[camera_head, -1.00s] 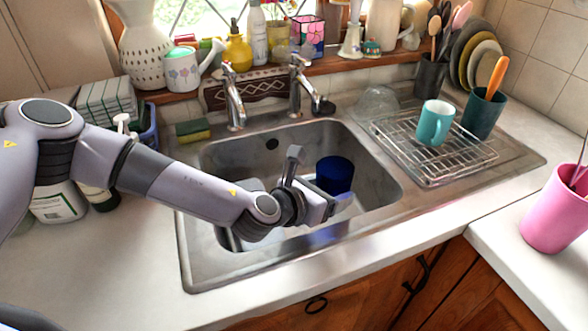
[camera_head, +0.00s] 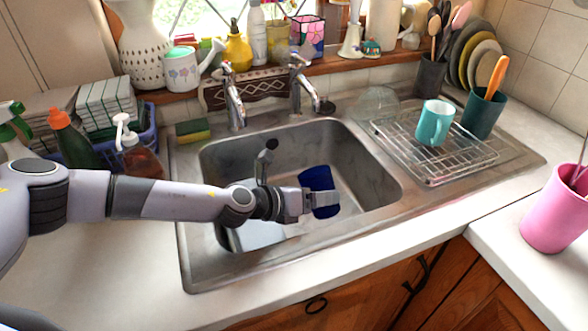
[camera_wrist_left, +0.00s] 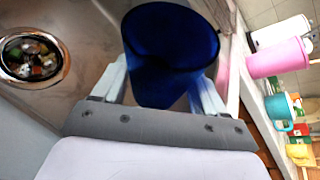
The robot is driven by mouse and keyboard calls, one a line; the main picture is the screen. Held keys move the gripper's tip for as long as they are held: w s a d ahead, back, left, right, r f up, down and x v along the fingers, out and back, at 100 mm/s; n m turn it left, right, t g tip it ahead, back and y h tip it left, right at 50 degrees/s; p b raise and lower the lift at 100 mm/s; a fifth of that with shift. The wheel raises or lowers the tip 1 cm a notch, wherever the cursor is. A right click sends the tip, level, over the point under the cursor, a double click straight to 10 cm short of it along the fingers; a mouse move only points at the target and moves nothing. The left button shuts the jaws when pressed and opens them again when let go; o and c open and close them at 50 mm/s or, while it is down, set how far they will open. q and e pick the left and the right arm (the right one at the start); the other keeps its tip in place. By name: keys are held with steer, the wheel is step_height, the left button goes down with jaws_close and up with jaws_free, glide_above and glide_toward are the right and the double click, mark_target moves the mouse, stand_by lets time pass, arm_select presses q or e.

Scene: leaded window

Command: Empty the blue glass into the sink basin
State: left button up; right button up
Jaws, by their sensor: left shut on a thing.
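The blue glass (camera_head: 317,181) is over the sink basin (camera_head: 350,160) in the head view, tilted from upright. My left gripper (camera_head: 322,199) is shut on it from the left. In the left wrist view the glass (camera_wrist_left: 168,50) sits between the two fingers of the left gripper (camera_wrist_left: 165,88). Its dark blue inside shows there; I cannot tell whether anything is in it. The basin floor and its drain (camera_wrist_left: 32,58) also show in that view. My right gripper is not in view.
Two taps (camera_head: 234,100) stand behind the basin. A wire rack with a teal mug (camera_head: 435,123) is on the drainboard to the right. A pink cup (camera_head: 556,212) stands on the right counter. Soap bottles (camera_head: 138,155) stand to the left, near a sponge (camera_head: 193,130).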

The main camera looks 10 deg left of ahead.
mark_target(304, 181)
arm_select(q)
steer(key=n+b, duration=0.1)
steer(key=b, duration=0.1)
steer(key=r+h+b, duration=0.1)
steer(key=b, duration=0.1)
steer(key=shift+w+a+n+g, duration=0.35)
steer(key=shift+a+n+g, duration=0.05)
steer(key=r+n+h+b, duration=0.1)
steer(key=b, duration=0.1)
steer(key=shift+b, duration=0.3)
steer(key=shift+r+n+g+h+b, duration=0.3)
steer(key=shift+r+n+h+b, duration=0.35)
steer(key=shift+b, duration=0.5)
steer(key=shift+r, duration=0.15)
steer(key=shift+a+r+n+b, duration=0.15)
steer(key=shift+n+b, duration=0.3)
steer(key=shift+b, duration=0.3)
steer(key=shift+w+a+r+n+h+b, duration=0.15)
steer(key=shift+r+n+h+b, duration=0.2)
steer(key=shift+b, duration=0.45)
steer(key=shift+w+a+n+b, duration=0.25)
steer(key=shift+n+b, duration=0.1)
steer(key=shift+b, duration=0.35)
steer(key=shift+r, duration=0.25)
steer(key=shift+a, duration=0.1)
